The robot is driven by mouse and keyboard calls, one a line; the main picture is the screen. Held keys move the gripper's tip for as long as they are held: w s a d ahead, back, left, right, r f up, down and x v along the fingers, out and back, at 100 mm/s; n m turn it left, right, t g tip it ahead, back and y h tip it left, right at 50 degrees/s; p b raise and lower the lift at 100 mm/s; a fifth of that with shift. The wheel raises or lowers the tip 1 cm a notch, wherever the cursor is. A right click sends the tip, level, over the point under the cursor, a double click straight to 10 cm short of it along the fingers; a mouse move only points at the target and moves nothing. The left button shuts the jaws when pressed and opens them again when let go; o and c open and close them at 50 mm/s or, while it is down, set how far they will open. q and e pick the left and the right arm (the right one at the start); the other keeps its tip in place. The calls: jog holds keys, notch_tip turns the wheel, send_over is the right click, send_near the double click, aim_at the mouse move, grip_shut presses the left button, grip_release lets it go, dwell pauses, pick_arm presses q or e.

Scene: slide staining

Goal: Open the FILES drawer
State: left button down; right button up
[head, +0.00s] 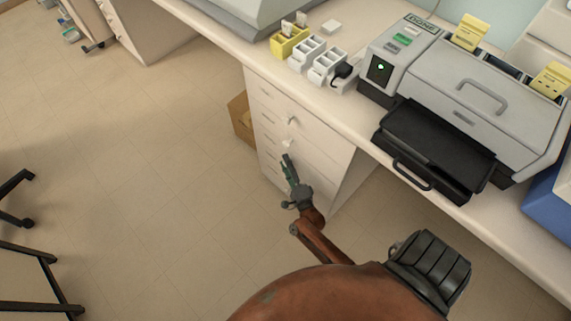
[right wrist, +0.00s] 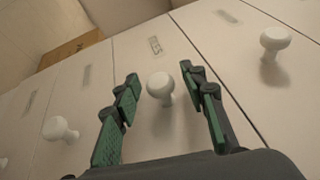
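The FILES drawer (right wrist: 143,50) has a white front with a small label, partly legible as ending in "ES", and a round white knob (right wrist: 160,87). It looks closed, flush with the neighbouring fronts. In the head view the white drawer unit (head: 300,140) stands under the counter; its labels are too small to read there. My right gripper (head: 286,158) is in front of the unit, by a white knob (head: 287,143). In the right wrist view the gripper (right wrist: 160,85) is open, with one green-padded finger on each side of the knob, apparently not touching it. My left gripper is not in view.
Other drawer knobs (right wrist: 275,39) lie on both sides in the wrist view. A cardboard box (head: 241,120) stands left of the unit. The counter above holds a grey machine with a black tray (head: 435,145) jutting at the edge.

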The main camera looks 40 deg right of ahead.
jog(key=shift+c, duration=0.4)
grip_shut()
